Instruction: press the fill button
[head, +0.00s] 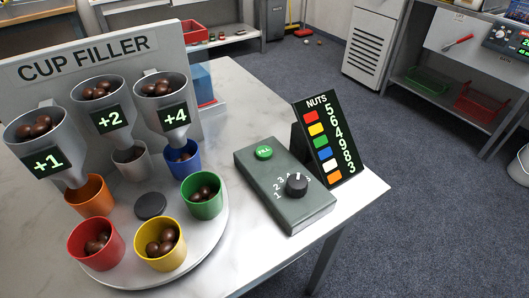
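The green round fill button (264,152) sits on top of the dark grey control box (262,186) on the table, uncovered. A black dial (297,185) with printed numbers is on the same box; its exact setting is too small to tell. The cup filler panel (88,57) carries three grey hoppers with nuts, marked +1 (48,162), +2 (110,119) and +4 (174,115). Neither gripper is in view.
The turntable (205,245) also carries green (202,205), yellow (161,259) and red (95,257) cups holding nuts. A black NUTS board (342,163) with coloured squares and numbers stands behind the box.

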